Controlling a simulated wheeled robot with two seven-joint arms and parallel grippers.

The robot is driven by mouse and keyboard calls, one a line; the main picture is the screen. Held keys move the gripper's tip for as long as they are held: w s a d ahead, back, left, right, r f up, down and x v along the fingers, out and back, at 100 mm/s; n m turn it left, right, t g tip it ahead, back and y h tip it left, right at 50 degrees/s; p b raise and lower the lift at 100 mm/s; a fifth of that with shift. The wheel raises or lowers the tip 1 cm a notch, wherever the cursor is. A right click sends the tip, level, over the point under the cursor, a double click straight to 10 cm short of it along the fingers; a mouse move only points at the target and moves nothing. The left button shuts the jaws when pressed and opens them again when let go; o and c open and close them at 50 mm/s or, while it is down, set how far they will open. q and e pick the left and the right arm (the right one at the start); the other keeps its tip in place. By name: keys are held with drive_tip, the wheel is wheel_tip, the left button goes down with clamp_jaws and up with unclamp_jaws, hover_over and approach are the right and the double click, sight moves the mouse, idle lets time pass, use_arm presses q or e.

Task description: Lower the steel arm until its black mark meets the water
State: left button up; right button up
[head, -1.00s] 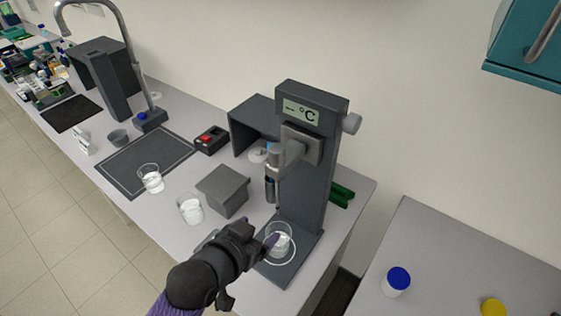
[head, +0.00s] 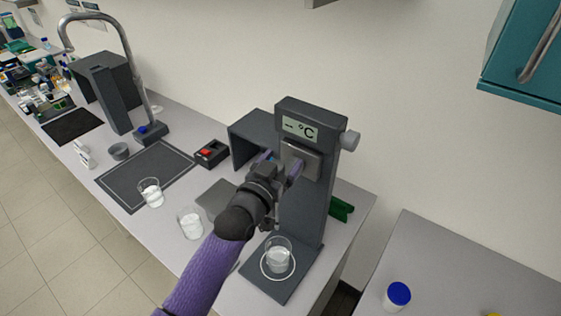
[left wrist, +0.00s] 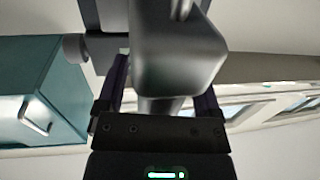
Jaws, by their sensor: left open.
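The dark grey rig (head: 310,195) stands on the bench, its display reading "-- °C". A beaker of water (head: 278,257) stands on its base inside a white ring. My left gripper (head: 280,164) is open at the rig's carriage, in front of the column, well above the beaker. In the left wrist view the steel arm (left wrist: 172,50) lies between the two fingers of the gripper (left wrist: 163,82), which are spread to either side of it. In the head view my gripper hides most of the steel arm. The black mark cannot be made out. My right gripper is not in view.
Two more beakers (head: 151,192) (head: 190,222) stand on the bench to the left. A grey block (head: 215,198) is partly behind my left arm. A box with a red switch (head: 211,153) and a dark hood (head: 250,135) are behind. A side bench carries a blue-capped jar (head: 397,296).

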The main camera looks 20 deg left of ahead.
use_arm(q)
clamp_jaws()
idle(0.3)
drive_tip(key=shift+f, duration=0.1)
wheel_tip(320, 180, down, 16)
drive_tip(key=b, duration=1.2)
unclamp_jaws()
